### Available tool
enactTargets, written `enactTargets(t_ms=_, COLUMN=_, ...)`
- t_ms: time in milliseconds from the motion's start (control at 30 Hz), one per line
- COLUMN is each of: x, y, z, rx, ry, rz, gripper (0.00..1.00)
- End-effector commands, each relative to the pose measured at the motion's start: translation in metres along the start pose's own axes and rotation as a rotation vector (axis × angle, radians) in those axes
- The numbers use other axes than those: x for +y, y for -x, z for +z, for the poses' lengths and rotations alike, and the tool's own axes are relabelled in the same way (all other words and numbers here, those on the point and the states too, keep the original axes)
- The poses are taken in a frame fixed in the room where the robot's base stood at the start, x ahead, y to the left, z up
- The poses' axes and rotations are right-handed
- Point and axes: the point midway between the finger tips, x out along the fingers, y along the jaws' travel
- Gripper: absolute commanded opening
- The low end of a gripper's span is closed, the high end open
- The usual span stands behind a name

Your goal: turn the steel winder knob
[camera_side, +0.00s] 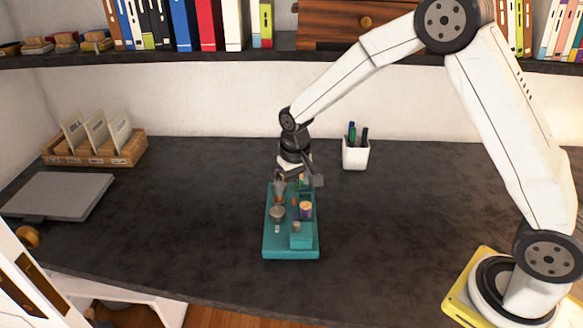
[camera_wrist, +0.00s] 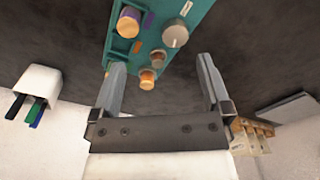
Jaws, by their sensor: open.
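A teal board (camera_side: 291,253) lies on the dark desk with several small fittings on it. A round grey steel-looking knob (camera_side: 277,213) stands on its left half; I take it for the winder knob. In the wrist view this knob (camera_wrist: 175,34) shows beyond my fingertips, nearer the right finger. My gripper (camera_side: 299,183) is over the far end of the board, with its fingers apart. In the wrist view my gripper (camera_wrist: 161,62) is open, and small copper-coloured fittings (camera_wrist: 147,79) appear between its fingers. Whether the fingers touch anything is unclear.
A purple cylinder with an orange top (camera_side: 306,210) stands beside the knob. A white pen cup (camera_side: 356,154) is behind the board to the right. A wooden card holder (camera_side: 96,150) and grey slab (camera_side: 60,195) are at left. A bookshelf (camera_side: 270,52) runs above. Desk around the board is clear.

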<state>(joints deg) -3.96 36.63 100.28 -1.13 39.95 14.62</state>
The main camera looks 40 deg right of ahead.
Motion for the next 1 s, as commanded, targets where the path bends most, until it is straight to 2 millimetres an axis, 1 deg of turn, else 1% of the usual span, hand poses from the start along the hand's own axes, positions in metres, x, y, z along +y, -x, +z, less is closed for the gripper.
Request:
enactTargets(t_ms=33, x=-0.004, y=-0.008, z=-0.008, rx=-0.012, ry=-0.008, rz=0.004, gripper=0.99)
enactTargets(t_ms=133, x=-0.011, y=-0.020, z=-0.022, rx=-0.028, ry=-0.027, rz=0.010, gripper=0.99)
enactTargets(t_ms=333, x=-0.021, y=-0.036, z=-0.039, rx=-0.051, ry=-0.053, rz=0.021, gripper=0.99)
enactTargets(t_ms=467, x=-0.023, y=-0.040, z=-0.043, rx=-0.057, ry=-0.060, rz=0.023, gripper=0.99)
enactTargets(t_ms=767, x=-0.023, y=-0.043, z=-0.043, rx=-0.058, ry=-0.061, rz=0.024, gripper=0.99)
enactTargets(t_ms=867, x=-0.023, y=-0.049, z=-0.043, rx=-0.059, ry=-0.061, rz=0.024, gripper=0.99)
enactTargets(t_ms=1000, x=-0.022, y=-0.061, z=-0.042, rx=-0.059, ry=-0.061, rz=0.024, gripper=0.99)
